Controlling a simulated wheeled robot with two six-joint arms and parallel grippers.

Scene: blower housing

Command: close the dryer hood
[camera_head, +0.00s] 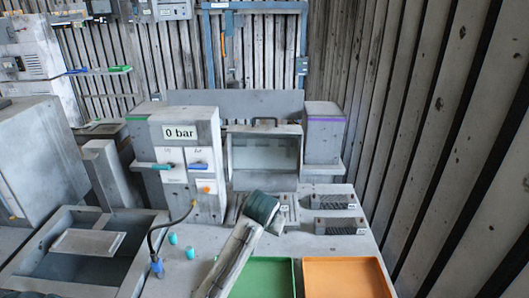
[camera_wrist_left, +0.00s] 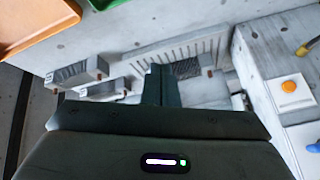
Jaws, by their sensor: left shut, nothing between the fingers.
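The dryer hood (camera_head: 264,153) is a grey frame with a see-through pane and a dark handle (camera_head: 265,122) on its top edge. It stands upright at the back of the bench, between two grey housings, so it looks raised. My left gripper (camera_head: 277,222) is in front of and below the hood, apart from the handle. Its dark fingers (camera_wrist_left: 161,84) are shut and empty in the left wrist view. A slatted grey part (camera_wrist_left: 185,58) lies beyond them there. The gripper and forearm hide part of the bench before the hood. My right gripper is not in view.
A grey cabinet (camera_head: 209,145) reading "0 bar" stands left of the hood, with a cable in front. A purple-topped housing (camera_head: 323,135) is at its right. Small dark-topped blocks (camera_head: 334,202), a green tray (camera_head: 262,278) and an orange tray (camera_head: 345,278) are nearer.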

